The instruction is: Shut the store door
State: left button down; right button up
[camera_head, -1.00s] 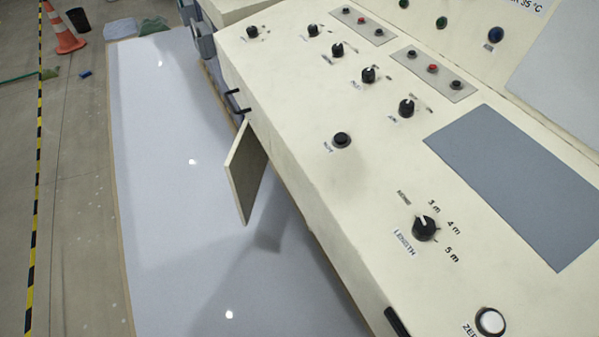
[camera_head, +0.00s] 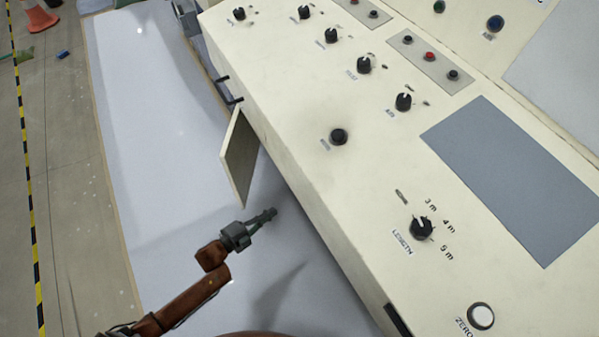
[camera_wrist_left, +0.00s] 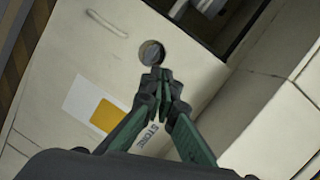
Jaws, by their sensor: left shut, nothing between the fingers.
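The store door appears to be the cream panel (camera_head: 239,160) standing ajar from the side of the control cabinet in the head view. My left gripper (camera_head: 271,213) is shut and empty, below and to the right of the door's lower corner, apart from it in that view. In the left wrist view the shut fingertips (camera_wrist_left: 157,76) lie just below a round metal fitting (camera_wrist_left: 152,53) on a cream panel (camera_wrist_left: 75,60). I cannot tell whether the fingertips touch the panel. My right gripper is not in view.
The cream control cabinet (camera_head: 310,115) with knobs fills the right side. Two black handles (camera_head: 229,88) stick out of its side near the door. A dark opening (camera_wrist_left: 235,22) shows at upper right in the wrist view. The pale surface (camera_head: 150,180) left of the door is clear.

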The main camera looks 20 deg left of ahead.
pick_arm(q)
jog(key=w+a+r+m+h, duration=0.2)
jog(key=w+r+m+h, duration=0.1)
jog(key=w+r+m, duration=0.3)
jog(key=r+b+x, duration=0.1)
jog(key=b+x, duration=0.4)
jog(key=x, duration=0.8)
jog(key=shift+w+d+r+n+t, duration=0.2)
jog(key=shift+d+r+n+t, duration=0.1)
jog(key=shift+r+n, duration=0.1)
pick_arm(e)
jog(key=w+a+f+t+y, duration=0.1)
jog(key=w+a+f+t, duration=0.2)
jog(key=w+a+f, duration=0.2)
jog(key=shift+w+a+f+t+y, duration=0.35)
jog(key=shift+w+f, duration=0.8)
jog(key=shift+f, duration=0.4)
